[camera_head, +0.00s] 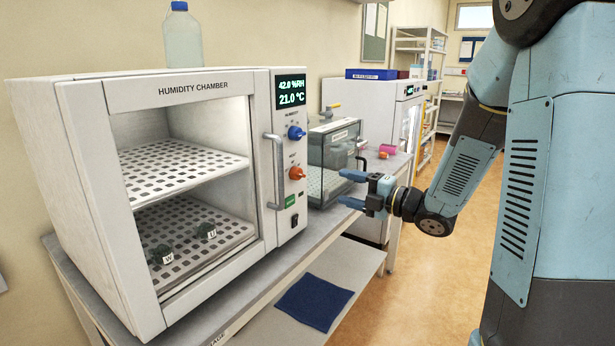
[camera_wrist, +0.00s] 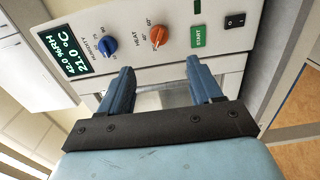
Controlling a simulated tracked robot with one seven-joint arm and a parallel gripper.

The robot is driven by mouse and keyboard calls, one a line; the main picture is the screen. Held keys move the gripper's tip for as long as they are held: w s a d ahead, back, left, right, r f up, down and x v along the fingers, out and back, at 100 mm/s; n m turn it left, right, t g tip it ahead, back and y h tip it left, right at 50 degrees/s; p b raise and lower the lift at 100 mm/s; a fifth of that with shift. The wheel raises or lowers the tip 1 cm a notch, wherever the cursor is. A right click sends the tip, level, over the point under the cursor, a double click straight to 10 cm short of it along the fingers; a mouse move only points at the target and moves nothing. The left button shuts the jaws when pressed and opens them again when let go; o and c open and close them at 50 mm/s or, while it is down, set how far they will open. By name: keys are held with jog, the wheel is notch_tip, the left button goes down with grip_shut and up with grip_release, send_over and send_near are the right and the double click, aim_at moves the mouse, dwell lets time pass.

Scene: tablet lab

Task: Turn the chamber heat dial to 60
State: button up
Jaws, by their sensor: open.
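The humidity chamber (camera_head: 180,90) stands on a bench at the left in the head view, its door shut. Its orange heat dial (camera_head: 296,173) is on the front panel, below the blue humidity dial (camera_head: 295,132). In the wrist view the orange heat dial (camera_wrist: 159,36) has small marks around it; I cannot tell exactly which mark it points to. The display (camera_head: 290,92) reads 42.0 %RH and 21.0 °C. My gripper (camera_head: 348,189) is open and empty, to the right of the panel in the head view and apart from the dial. The wrist view shows both fingers (camera_wrist: 160,82) below the dials.
A green START button (camera_head: 290,201) and a black switch (camera_head: 294,221) sit below the heat dial. A vertical door handle (camera_head: 275,172) stands out beside the dials. A clear-fronted box (camera_head: 333,150) stands behind my gripper. A blue cloth (camera_head: 313,302) lies on the lower shelf.

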aim_at(303, 175)
jog(key=x, duration=1.3)
jog(key=shift+w+a, duration=0.2)
jog(key=shift+a, duration=0.1)
